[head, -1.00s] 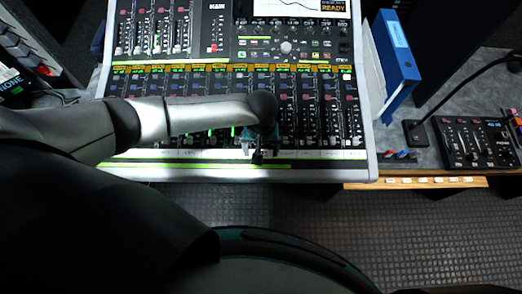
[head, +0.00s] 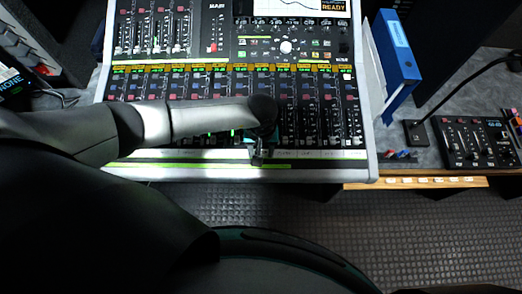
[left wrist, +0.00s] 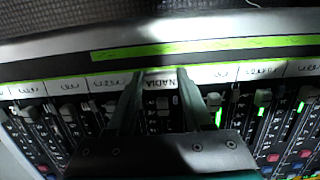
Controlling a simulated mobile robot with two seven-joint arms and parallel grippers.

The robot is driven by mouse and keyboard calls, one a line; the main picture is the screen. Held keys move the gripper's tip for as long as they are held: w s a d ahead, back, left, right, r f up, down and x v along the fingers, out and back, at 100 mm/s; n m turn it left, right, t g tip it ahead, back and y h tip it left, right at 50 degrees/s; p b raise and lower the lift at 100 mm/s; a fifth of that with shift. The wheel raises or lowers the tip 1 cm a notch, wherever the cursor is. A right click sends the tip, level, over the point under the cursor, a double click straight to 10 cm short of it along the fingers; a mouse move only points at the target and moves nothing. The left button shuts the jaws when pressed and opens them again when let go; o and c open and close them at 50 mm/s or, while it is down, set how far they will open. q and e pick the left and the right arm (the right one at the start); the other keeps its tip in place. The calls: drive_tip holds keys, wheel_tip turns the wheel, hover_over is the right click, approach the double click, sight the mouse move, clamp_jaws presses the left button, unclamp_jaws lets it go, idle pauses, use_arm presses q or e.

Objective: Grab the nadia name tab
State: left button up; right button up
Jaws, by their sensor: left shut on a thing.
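The nadia name tab (left wrist: 160,78) is a small white label reading NADIA in the left wrist view. It lies in the row of white name tabs along the mixing console's front edge. My left gripper (left wrist: 161,71) has one finger on each side of this tab and is shut on it. In the head view my left gripper (head: 258,157) is low over the front edge of the console (head: 200,172), and it and the arm hide the tab there. My right gripper is in neither view.
Other name tabs (left wrist: 108,80) lie to both sides, close to the fingers. Fader knobs (left wrist: 215,102) stand just behind the row. A green strip (left wrist: 240,43) runs along the front edge. A blue binder (head: 400,60) and a small black mixer (head: 476,142) are to the right.

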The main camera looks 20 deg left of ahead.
use_arm(q)
clamp_jaws()
drive_tip(key=shift+r, duration=0.1)
